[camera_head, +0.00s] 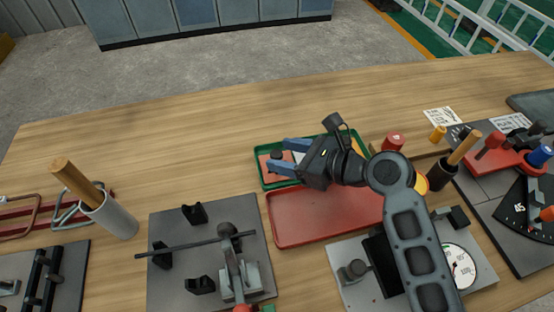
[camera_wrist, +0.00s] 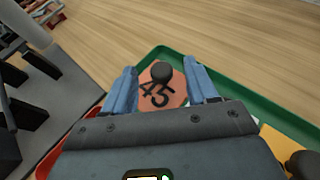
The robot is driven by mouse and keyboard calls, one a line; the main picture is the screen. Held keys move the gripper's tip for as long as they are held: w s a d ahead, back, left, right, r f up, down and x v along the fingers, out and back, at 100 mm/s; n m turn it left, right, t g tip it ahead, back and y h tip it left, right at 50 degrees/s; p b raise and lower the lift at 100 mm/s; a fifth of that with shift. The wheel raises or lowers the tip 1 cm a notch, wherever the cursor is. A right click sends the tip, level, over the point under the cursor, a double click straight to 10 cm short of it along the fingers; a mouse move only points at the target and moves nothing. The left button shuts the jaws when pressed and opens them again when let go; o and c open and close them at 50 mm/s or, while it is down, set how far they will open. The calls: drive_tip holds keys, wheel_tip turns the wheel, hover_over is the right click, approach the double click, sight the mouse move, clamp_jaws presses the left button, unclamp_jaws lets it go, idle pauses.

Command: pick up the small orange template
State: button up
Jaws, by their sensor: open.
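The small orange template (camera_wrist: 160,96) lies in the green tray (camera_wrist: 245,87). It is marked "45" and has a dark round knob (camera_wrist: 162,71) on it. In the head view, part of the orange template (camera_head: 267,164) shows at the left end of the green tray (camera_head: 262,181). My gripper (camera_wrist: 163,82) is open, its two blue fingers on either side of the knob. In the head view my gripper (camera_head: 281,157) reaches over the tray from the right.
An empty red tray (camera_head: 325,220) lies in front of the green tray. A grey fixture plate (camera_head: 170,275) with a bar stands to the left. A dial device (camera_head: 460,268) and a holder with a wooden handle (camera_head: 440,173) are to the right.

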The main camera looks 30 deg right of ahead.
drive_tip(key=shift+x, duration=0.8)
drive_tip(key=shift+c, duration=0.2)
clamp_jaws()
